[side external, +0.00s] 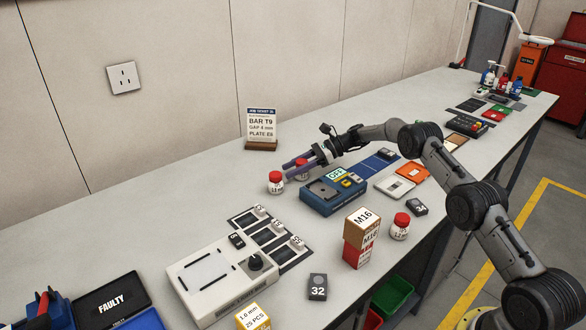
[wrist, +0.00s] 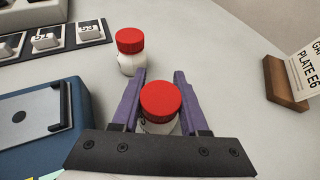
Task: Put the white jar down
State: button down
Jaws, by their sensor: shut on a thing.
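My gripper (side external: 290,172) is shut on a white jar with a red lid (side external: 302,168), its purple fingers on either side of it. In the wrist view the held jar (wrist: 160,127) sits upright between the fingers (wrist: 160,92), its lid nearest the camera. A second white jar with a red lid (side external: 275,187) stands just left of the fingertips; in the wrist view it (wrist: 127,62) is just beyond the left finger. A third such jar (side external: 399,231) stands near the front edge. I cannot tell whether the held jar's base touches the bench.
A blue device (side external: 322,205) is close in front of my gripper. A ticket stand (side external: 261,144) is behind, near the wall. Stacked M16 boxes (side external: 359,252), a switch panel (side external: 270,235) and a white-grey machine (side external: 208,284) stand toward the front. Bare bench lies left and behind the jars.

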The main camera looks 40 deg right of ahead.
jog(key=shift+c, duration=2.1)
grip_release()
jog(key=shift+f, duration=0.1)
jog(key=shift+r, duration=0.2)
jog(key=v, duration=1.2)
